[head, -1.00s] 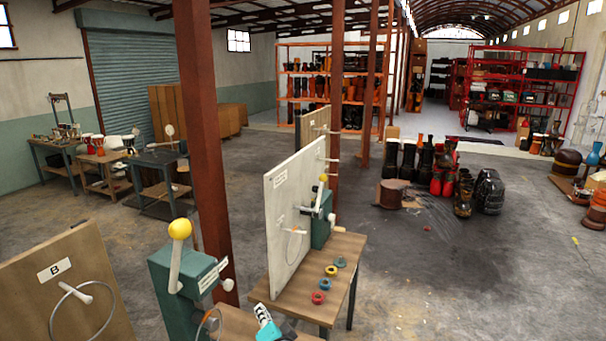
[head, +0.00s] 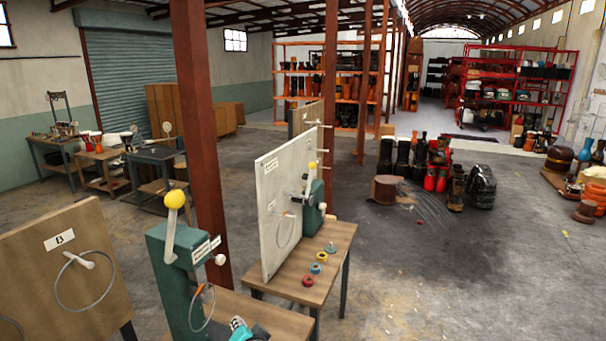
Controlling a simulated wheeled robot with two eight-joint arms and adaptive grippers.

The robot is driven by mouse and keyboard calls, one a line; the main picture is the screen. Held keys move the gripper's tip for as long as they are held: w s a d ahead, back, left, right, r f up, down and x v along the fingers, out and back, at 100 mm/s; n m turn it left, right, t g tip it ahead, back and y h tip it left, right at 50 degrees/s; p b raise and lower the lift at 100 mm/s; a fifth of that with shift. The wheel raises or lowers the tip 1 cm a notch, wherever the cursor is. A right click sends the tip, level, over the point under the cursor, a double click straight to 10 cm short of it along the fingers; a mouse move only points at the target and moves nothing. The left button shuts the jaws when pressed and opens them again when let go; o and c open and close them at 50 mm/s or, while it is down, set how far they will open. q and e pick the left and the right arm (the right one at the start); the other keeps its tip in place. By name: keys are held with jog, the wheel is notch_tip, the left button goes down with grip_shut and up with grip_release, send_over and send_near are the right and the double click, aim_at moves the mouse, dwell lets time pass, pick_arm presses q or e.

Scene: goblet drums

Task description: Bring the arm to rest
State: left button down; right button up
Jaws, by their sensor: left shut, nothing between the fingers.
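My left gripper (head: 238,323) shows only in part at the bottom edge of the head view, with a pale striped tip and teal and dark parts. It is shut and empty. It is low over the near wooden bench (head: 268,308), to the right of a teal box (head: 183,279) with a yellow-knobbed lever (head: 174,201). I see a gap between it and the box. The rest of the left arm is below the frame. My right gripper is not in view.
A wire loop (head: 190,318) hangs on the box's front. A wooden board marked B (head: 50,270) stands left. Behind is a table (head: 335,240) with a white panel (head: 272,220) and colored rings (head: 316,268). A rust-red post (head: 205,130) rises behind the box. Open floor (head: 440,280) lies right.

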pick_arm(q)
jog(key=s+a+f+n+g+h+b, duration=0.1)
jog(key=s+f+b, duration=0.4)
jog(key=s, duration=0.5)
jog(key=s+a+f+n+g+h+b, duration=0.1)
jog(key=s+f+n+g+h+b, duration=0.2)
jog(key=s+f+b, duration=0.3)
jog(key=s+f+n+h, duration=0.1)
jog(key=s+f, duration=0.2)
jog(key=s, duration=0.2)
jog(key=shift+s+g+h, duration=0.3)
jog(key=shift+h, duration=0.1)
